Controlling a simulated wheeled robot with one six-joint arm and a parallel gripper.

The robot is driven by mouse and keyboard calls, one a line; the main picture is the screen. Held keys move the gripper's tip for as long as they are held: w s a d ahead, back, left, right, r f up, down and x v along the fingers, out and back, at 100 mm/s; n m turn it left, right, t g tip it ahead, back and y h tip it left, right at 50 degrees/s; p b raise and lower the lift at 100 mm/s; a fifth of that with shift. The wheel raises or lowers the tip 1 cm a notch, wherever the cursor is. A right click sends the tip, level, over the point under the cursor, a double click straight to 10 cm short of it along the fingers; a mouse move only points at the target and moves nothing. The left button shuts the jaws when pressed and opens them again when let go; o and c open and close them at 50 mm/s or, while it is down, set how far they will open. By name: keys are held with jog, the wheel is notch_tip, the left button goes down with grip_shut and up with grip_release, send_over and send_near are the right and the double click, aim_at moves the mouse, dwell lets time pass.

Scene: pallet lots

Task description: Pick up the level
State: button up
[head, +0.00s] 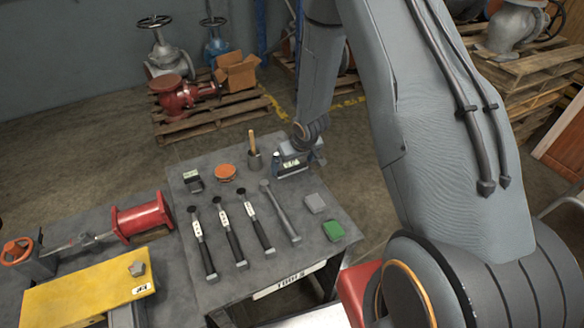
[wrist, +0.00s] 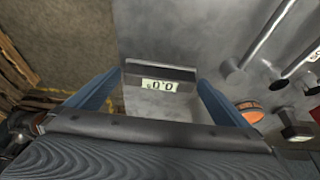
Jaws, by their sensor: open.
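The level is a small dark box with a digital display reading 0.0. In the wrist view the level (wrist: 160,72) lies on the grey table top between the two blue fingers of my gripper (wrist: 158,82), with a gap on each side. My gripper is open. In the head view my gripper (head: 295,160) is low over the far right corner of the table, and it partly hides the level there.
Pallets with valves stand behind.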

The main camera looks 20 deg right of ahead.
jog(key=shift+w+a+f, duration=0.1)
jog(key=shift+w+f, duration=0.15)
jog(key=shift+f, duration=0.35)
jog(key=c, duration=0.9)
jog(key=shift+r, duration=0.1)
